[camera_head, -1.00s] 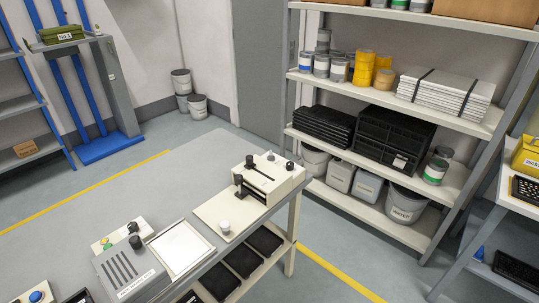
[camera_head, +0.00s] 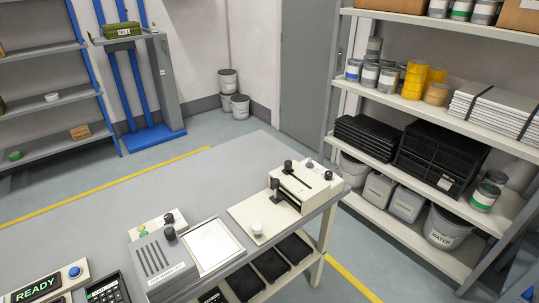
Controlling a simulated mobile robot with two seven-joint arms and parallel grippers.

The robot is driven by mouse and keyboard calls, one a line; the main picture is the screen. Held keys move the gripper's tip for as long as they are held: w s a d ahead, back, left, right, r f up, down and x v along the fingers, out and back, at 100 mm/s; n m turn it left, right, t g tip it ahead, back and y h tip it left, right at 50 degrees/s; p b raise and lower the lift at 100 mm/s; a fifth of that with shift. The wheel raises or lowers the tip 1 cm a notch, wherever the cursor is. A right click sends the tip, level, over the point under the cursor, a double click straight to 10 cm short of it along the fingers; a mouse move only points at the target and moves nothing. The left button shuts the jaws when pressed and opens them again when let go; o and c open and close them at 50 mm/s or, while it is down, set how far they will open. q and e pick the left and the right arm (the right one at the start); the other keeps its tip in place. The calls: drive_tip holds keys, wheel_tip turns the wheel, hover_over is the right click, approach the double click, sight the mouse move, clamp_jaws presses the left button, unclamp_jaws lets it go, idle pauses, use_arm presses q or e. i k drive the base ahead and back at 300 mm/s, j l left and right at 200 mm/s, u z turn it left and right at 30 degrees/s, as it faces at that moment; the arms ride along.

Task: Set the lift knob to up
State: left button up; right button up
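I cannot tell by label which knob is the lift knob. A cream machine (camera_head: 302,183) at the right end of the grey table (camera_head: 200,180) carries several dark knobs, among them a tall black one (camera_head: 276,184) at its front left and a small black one (camera_head: 329,175) at its right. A white knob (camera_head: 257,229) stands on its flat cream plate. A grey slotted box (camera_head: 160,262) at the near left has a black knob (camera_head: 170,233) on top, with another dark knob (camera_head: 169,218) behind it. Neither gripper is in view.
A white-framed panel (camera_head: 212,246) lies between the two machines. A READY display (camera_head: 37,287) and a keypad (camera_head: 107,290) sit at the bottom left. Black trays (camera_head: 271,265) lie on the shelf below. Floor is clear between table and loaded rack (camera_head: 400,218).

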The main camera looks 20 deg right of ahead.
sight(309, 164)
drive_tip(key=l+u, duration=0.9)
drive_tip(key=l, duration=0.3)
drive_tip(key=k+l+u, duration=0.15)
drive_tip(key=l, duration=0.3)
